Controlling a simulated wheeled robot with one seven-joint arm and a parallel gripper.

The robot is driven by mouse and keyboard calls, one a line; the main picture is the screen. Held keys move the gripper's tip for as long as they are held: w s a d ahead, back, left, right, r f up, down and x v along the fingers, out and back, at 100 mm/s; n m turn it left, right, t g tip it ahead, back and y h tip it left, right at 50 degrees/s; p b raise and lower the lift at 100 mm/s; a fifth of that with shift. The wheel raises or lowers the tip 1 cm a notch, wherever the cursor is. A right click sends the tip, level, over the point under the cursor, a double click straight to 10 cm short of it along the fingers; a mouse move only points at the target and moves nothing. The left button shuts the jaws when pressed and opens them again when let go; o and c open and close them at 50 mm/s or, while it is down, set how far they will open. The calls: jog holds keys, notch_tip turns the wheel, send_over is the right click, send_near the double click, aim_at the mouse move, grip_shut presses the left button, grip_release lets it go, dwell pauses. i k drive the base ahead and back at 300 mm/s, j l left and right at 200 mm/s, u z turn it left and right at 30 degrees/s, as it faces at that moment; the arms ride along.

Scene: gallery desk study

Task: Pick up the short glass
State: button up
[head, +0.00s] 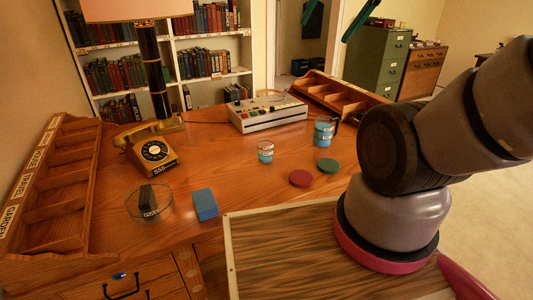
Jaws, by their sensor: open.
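A short clear glass (265,152) with a blue lower part and a pale label stands upright on the wooden desk, near the middle. A taller clear glass (323,132) with blue bands and labels stands to its right and a little farther back. My gripper (324,33) shows only as two dark teal fingers at the top edge. They are apart, with nothing seen between them. They appear high above the desk, clear of both glasses. The rest of the gripper is out of frame.
Red (301,178) and green (328,166) discs lie right of the short glass. A white console (267,113) stands behind it. A yellow telephone (151,150), glass bowl (149,203) and blue box (205,204) are on the left. Desk around the short glass is clear.

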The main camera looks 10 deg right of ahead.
aim_at(266, 151)
jog(key=l+u, duration=0.35)
jog(key=i+l+u, duration=0.1)
jog(key=l+u, duration=0.6)
